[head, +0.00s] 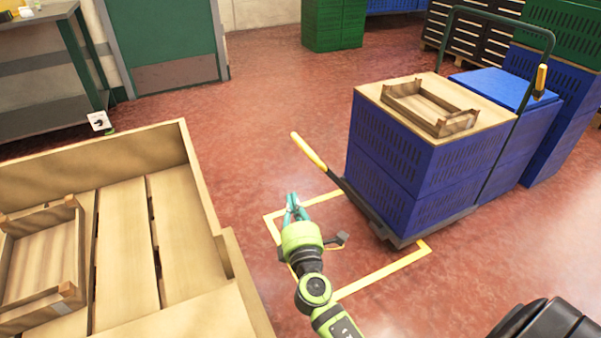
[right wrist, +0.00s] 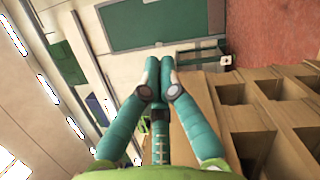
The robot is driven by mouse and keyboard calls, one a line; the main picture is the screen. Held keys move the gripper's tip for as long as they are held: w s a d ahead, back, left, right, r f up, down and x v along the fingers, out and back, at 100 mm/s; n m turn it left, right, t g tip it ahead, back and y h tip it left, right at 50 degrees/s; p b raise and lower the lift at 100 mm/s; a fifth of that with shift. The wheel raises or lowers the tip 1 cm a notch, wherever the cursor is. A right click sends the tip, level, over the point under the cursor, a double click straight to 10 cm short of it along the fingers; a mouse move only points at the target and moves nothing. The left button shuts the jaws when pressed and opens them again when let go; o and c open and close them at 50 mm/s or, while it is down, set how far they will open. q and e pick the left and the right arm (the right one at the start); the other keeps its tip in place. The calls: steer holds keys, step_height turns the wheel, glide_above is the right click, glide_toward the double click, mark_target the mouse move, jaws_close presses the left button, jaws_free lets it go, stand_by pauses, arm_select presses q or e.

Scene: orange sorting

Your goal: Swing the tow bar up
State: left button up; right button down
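The tow bar is a dark bar with a yellow grip (head: 309,151). In the head view it slants out to the left from the low front of a cart (head: 400,239) loaded with blue crates (head: 400,165). My right gripper (head: 291,199) has teal fingers and is below and left of the yellow grip in the picture, apart from it. In the right wrist view its fingertips (right wrist: 160,70) are together with nothing between them. The tow bar does not show in that view. My left gripper is not in view.
A large wooden bin (head: 190,165) holding a wooden crate (head: 42,258) is on the left. A yellow floor outline (head: 385,271) surrounds the cart's front left. A small wooden crate (head: 440,122) lies on the cart's load. Red floor (head: 262,110) is clear behind the tow bar.

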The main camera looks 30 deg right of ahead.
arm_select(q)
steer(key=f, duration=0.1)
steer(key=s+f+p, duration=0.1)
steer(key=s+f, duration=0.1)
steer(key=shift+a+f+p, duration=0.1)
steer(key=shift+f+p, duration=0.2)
arm_select(e)
steer(key=w+d+r, duration=0.2)
steer(key=w+d, duration=0.5)
steer(key=w, duration=0.2)
steer(key=shift+r, duration=0.15)
